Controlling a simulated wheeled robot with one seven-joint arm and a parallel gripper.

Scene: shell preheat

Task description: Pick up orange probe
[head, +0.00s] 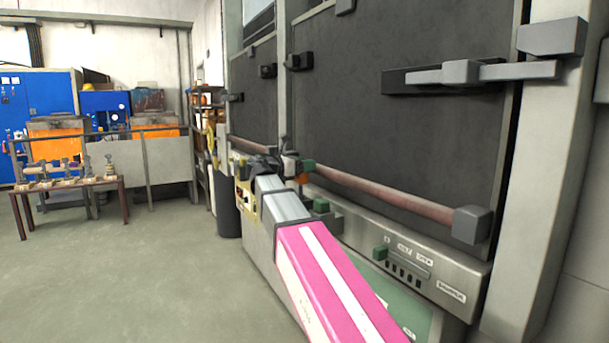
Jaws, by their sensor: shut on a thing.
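My gripper (284,156) is at the far end of my arm, close in front of the dark panelled machine. It is small and dark in the head view, and its fingers are hard to make out. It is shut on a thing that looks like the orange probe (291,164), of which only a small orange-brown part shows. The rest of the probe is hidden or too small to tell.
A reddish rail (385,194) runs along the machine's front, above a grey control panel (400,262) with green parts. A dark bin (227,206) stands beyond the arm. A low table (70,184) with several fittings stands left. The floor between is clear.

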